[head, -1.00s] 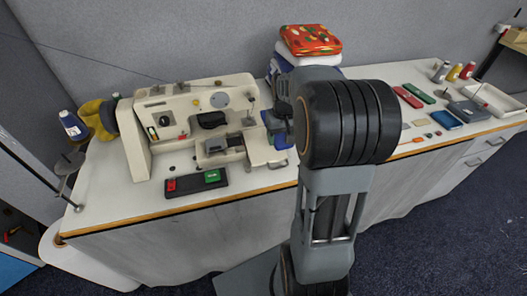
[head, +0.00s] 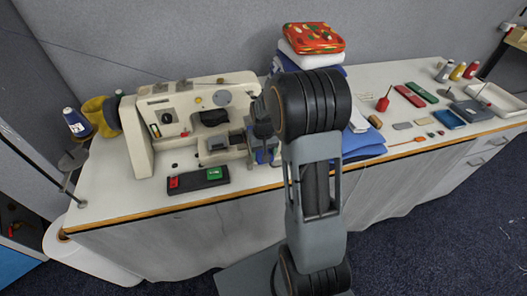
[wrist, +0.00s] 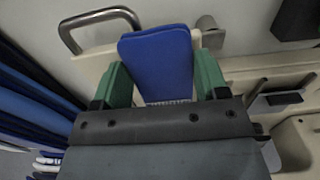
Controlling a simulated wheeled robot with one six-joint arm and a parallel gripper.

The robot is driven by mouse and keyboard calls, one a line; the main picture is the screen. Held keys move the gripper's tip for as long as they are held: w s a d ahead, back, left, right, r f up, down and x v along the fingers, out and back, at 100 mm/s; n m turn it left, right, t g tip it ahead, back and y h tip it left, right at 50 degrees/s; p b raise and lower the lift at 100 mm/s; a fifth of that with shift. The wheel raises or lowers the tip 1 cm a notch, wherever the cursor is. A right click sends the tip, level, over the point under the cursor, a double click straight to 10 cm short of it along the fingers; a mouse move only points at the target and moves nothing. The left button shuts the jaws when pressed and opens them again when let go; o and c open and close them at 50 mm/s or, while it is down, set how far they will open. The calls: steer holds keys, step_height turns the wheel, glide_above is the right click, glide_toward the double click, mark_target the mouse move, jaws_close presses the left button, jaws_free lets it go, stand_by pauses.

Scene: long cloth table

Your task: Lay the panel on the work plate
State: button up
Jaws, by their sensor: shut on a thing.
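My gripper (wrist: 162,85) is shut on a blue panel (wrist: 157,55), which sits between its two green fingers in the wrist view. In the head view my gripper is beside the right end of the cream sewing machine (head: 142,135), and my arm hides part of it. The wrist view shows a cream surface (wrist: 92,62) with a metal loop handle beyond the panel; it seems to be part of the machine. I cannot tell whether the panel touches it. The work plate is not clearly distinguishable in the head view.
A red patterned cloth (head: 314,38) tops a stack behind my arm. Folded blue cloth (head: 362,143) lies right of my arm. A dark box with red and green buttons (head: 198,179) stands before the machine. Spools (head: 457,72) and small tools fill the table's right end.

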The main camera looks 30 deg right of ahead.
steer(key=shift+f, duration=0.1)
steer(key=o, duration=0.9)
steer(key=shift+o, duration=0.2)
step_height(320, 180, up, 11)
steer(key=s+a+r+n+t, duration=0.1)
steer(key=s+a+r, duration=0.1)
steer(key=s+a, duration=0.3)
steer(key=s+a+r+n+t, duration=0.1)
steer(key=s+a, duration=0.4)
steer(key=s, duration=0.6)
steer(key=shift+r+t, duration=0.4)
steer(key=shift+t, duration=0.4)
steer(key=shift+s+d+r, duration=0.1)
